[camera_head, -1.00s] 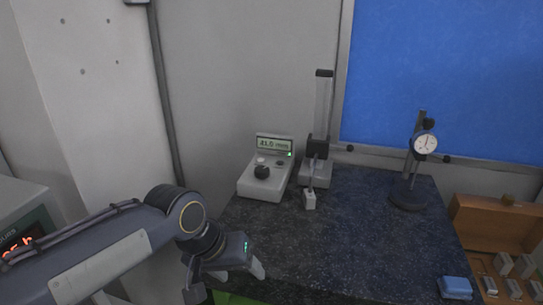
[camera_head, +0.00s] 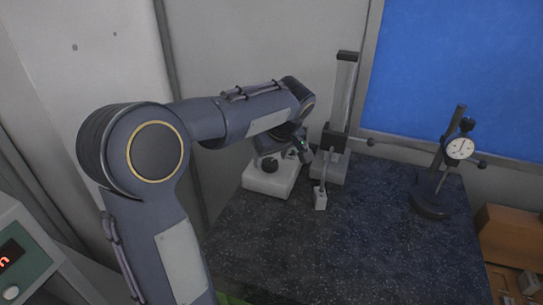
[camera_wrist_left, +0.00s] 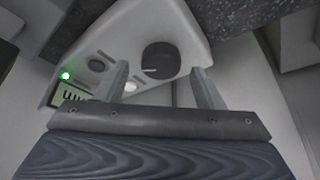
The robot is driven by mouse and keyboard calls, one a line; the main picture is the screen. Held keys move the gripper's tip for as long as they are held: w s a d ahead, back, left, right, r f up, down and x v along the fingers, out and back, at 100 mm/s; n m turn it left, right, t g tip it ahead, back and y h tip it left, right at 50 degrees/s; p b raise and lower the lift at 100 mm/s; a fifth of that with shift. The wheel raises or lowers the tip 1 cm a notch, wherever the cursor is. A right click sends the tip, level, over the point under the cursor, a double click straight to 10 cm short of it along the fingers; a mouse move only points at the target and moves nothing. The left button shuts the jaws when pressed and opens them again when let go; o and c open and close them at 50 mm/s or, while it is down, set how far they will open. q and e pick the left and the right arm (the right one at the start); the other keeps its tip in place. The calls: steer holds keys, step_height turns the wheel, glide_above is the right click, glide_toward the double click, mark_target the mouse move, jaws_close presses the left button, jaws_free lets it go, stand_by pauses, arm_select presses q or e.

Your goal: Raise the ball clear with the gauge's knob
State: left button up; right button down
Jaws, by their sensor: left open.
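The gauge's light grey console (camera_head: 268,182) stands at the back left of the dark speckled table. Its black knob (camera_head: 270,166) is partly screened by my left gripper (camera_head: 276,156). In the left wrist view the round black knob (camera_wrist_left: 160,60) lies between and just beyond the open fingertips (camera_wrist_left: 160,72), with no clear contact. The console's display (camera_wrist_left: 72,95) is partly hidden there, beside a lit green lamp (camera_wrist_left: 65,76). The gauge's column (camera_head: 346,95) carries a thin probe arm down to a small pale block (camera_head: 320,201). The ball is too small to make out.
A dial gauge on a black stand (camera_head: 431,205) is at the table's right. A wooden box (camera_head: 503,228) is beyond the right edge. The speckled table's (camera_head: 335,255) middle and front are clear. A wall stands close behind the console.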

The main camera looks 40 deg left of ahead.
arm_select(q)
steer(key=shift+w+a+f, duration=0.1)
steer(key=shift+a+f, duration=0.15)
steer(key=shift+f, duration=0.45)
steer(key=c, duration=1)
steer(key=shift+m, duration=0.3)
